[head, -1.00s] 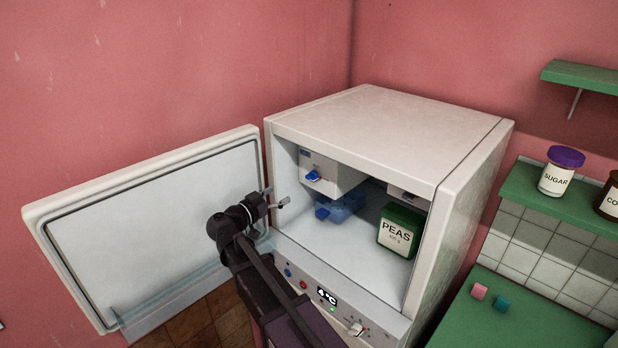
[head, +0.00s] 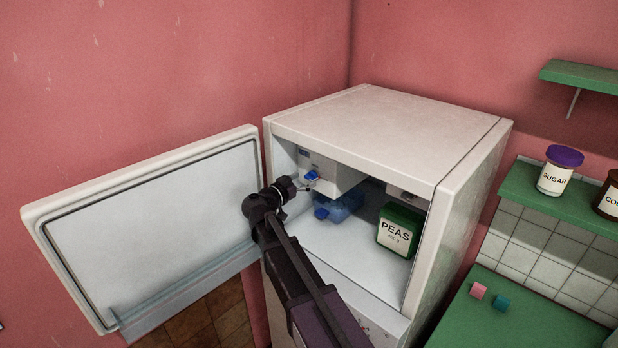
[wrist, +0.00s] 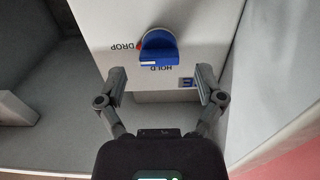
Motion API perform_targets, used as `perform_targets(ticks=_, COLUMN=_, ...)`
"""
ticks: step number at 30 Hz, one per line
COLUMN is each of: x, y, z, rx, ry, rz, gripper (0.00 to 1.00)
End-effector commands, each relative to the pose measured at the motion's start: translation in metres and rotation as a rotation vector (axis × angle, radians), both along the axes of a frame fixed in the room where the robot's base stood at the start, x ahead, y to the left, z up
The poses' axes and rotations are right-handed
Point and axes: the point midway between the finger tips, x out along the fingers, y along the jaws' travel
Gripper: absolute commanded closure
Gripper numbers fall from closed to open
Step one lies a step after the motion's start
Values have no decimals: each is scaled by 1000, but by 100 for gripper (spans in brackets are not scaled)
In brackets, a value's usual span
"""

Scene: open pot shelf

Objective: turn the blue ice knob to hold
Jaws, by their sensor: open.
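The blue ice knob (head: 312,175) is on the front of a white box (head: 328,168) inside the top left of the open freezer. In the wrist view the knob (wrist: 160,47) is large, with a pale mark at its lower left edge. The word DROP with a red dot is at its left, and an upside-down HOLD is just below it in the picture. I cannot tell for certain which word it points at. My gripper (wrist: 160,76) is open and empty, its fingertips short of the knob, one to each side. My gripper also shows in the head view (head: 303,188).
The freezer door (head: 150,225) stands wide open to the left of my arm. A blue translucent bin (head: 345,205) lies under the white box. A green PEAS box (head: 398,230) stands to the right. A green counter (head: 530,315) and shelf are further right.

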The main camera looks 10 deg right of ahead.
Motion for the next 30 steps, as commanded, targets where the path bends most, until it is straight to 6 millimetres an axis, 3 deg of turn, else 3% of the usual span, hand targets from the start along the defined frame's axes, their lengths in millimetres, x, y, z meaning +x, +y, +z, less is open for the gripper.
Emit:
perform_targets(ticks=9, x=15, y=-20, z=0, rx=0, ry=0, rz=0, gripper=13)
perform_targets(ticks=19, x=16, y=-20, z=0, rx=0, ry=0, rz=2, gripper=13)
perform_targets(ticks=20, x=16, y=-20, z=0, rx=0, ry=0, rz=2, gripper=16)
perform_targets(ticks=28, x=16, y=-20, z=0, rx=0, ry=0, rz=2, gripper=96)
perform_targets(ticks=30, x=16, y=-20, z=0, rx=0, ry=0, rz=2, gripper=96)
